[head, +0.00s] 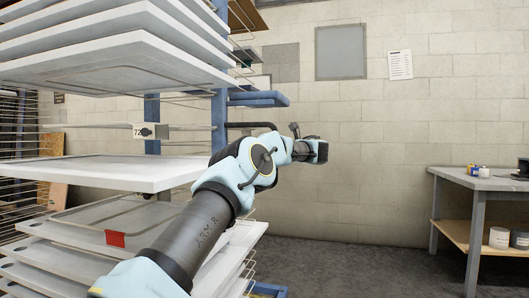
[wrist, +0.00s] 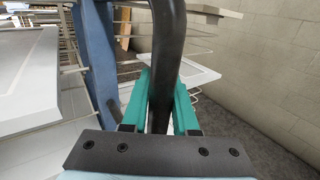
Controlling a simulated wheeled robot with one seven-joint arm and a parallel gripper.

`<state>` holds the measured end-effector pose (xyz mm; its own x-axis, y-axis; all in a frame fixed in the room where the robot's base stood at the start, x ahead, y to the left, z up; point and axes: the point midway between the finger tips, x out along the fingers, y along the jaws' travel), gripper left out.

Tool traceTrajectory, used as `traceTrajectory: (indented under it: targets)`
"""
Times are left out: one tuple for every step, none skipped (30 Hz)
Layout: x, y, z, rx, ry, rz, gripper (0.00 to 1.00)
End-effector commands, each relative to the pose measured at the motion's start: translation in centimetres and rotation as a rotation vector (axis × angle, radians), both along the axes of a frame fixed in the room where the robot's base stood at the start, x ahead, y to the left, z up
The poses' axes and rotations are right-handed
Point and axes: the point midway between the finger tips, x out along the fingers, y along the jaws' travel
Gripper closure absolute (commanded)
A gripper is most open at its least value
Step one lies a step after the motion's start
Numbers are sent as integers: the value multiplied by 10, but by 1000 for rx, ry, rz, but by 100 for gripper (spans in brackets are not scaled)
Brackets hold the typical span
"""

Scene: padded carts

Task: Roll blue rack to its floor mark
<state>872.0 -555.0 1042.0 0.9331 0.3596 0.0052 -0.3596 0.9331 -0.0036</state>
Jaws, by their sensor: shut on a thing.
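The blue rack (head: 219,110) fills the left of the head view, with blue posts and stacked white panels on wire shelves. A black handle bar (head: 250,126) juts from its right post. In the wrist view the black bar (wrist: 169,45) runs down between the teal fingers of my gripper (wrist: 160,105), which is shut on it. The rack's blue post (wrist: 98,60) stands just left of the bar there. In the head view my arm hides the fingers and part of the lower shelves. No floor mark shows in either view.
A grey table (head: 478,180) with small jars and a lower wooden shelf stands at the right. Bare dark floor (head: 345,265) lies between the rack and table. A block wall (head: 350,110) closes the back; it runs close along the right in the wrist view.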

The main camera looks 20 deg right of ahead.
Motion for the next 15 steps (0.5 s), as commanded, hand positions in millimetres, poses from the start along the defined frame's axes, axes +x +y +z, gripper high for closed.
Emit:
traceTrajectory:
  targets:
    - [6, 10, -4, 3, 3, 20, 100]
    - [6, 11, -5, 3, 3, 22, 100]
    - [7, 12, -5, 3, 3, 24, 100]
    - [7, 13, -5, 3, 5, 26, 100]
    - [7, 14, -5, 3, 5, 28, 100]
    - [8, 15, -6, 3, 5, 30, 100]
    - [8, 15, -6, 4, 5, 31, 100]
    - [8, 15, -6, 4, 6, 33, 100]
    - [8, 15, -7, 4, 6, 34, 100]
    - [8, 16, -7, 5, 7, 34, 100]
    - [8, 16, -8, 5, 7, 35, 100]
    - [7, 16, -8, 5, 7, 36, 72]
    - [7, 16, -8, 5, 9, 36, 68]
    - [7, 15, -8, 5, 9, 35, 65]
    - [7, 14, -8, 5, 9, 33, 60]
